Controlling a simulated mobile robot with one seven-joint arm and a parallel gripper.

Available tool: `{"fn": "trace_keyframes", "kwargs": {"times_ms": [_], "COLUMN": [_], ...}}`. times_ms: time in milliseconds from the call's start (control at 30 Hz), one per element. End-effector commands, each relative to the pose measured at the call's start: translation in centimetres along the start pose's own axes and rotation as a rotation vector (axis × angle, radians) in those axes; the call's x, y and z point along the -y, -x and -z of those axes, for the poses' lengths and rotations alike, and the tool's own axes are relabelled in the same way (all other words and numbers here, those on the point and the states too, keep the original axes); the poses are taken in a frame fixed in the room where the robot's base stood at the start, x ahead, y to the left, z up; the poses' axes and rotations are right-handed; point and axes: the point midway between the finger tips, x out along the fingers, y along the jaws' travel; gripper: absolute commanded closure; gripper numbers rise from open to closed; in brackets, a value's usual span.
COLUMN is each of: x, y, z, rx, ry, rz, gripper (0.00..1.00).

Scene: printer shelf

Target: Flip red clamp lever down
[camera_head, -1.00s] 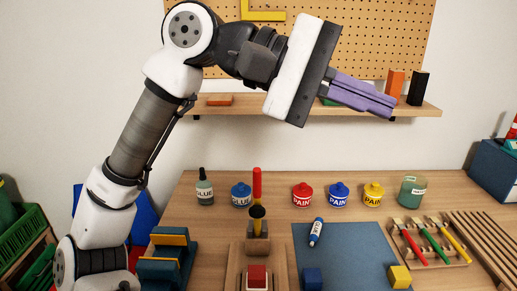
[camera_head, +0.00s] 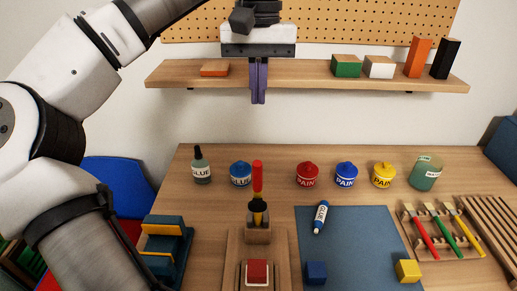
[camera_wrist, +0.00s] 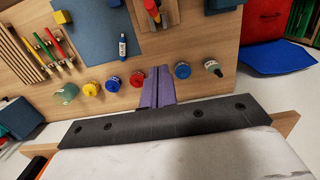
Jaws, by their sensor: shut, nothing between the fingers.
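The red clamp lever (camera_head: 257,177) stands upright in the head view. Its red handle rises above a dark, yellow-marked part on a wooden clamp block (camera_head: 258,235). My gripper (camera_head: 258,102) has purple fingers pointing down. It is shut and empty, level with the wall shelf, well above the lever and apart from it. In the wrist view, my shut fingers (camera_wrist: 158,68) point toward the table, and a red part, probably the lever (camera_wrist: 149,5), shows at the top edge beyond them. A red block (camera_head: 257,272) sits in front of the clamp block.
A wooden shelf (camera_head: 190,76) carries several blocks. Behind the lever stand a glue bottle (camera_head: 202,168), a blue glue pot (camera_head: 241,174) and a red paint pot (camera_head: 307,175). A blue mat (camera_head: 350,240) lies to the right, with a glue tube (camera_head: 320,217) on it.

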Motion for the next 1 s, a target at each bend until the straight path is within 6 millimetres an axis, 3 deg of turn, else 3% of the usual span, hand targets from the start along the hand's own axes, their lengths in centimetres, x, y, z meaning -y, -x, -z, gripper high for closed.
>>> {"fn": "trace_keyframes", "kwargs": {"times_ms": [167, 333, 767, 1000], "x": [-0.1, -0.1, -0.1, -0.1], "y": [-0.1, -1.5, -10.0, -10.6], "z": [0.0, 0.0, -0.1, -3.0], "rx": [0.000, 0.003, 0.002, -0.001], "ry": [-0.001, -0.003, -0.001, 0.000], "rz": [-0.002, -0.005, -0.003, -0.003], "gripper": [1.00, 1.00, 1.00, 1.00]}}
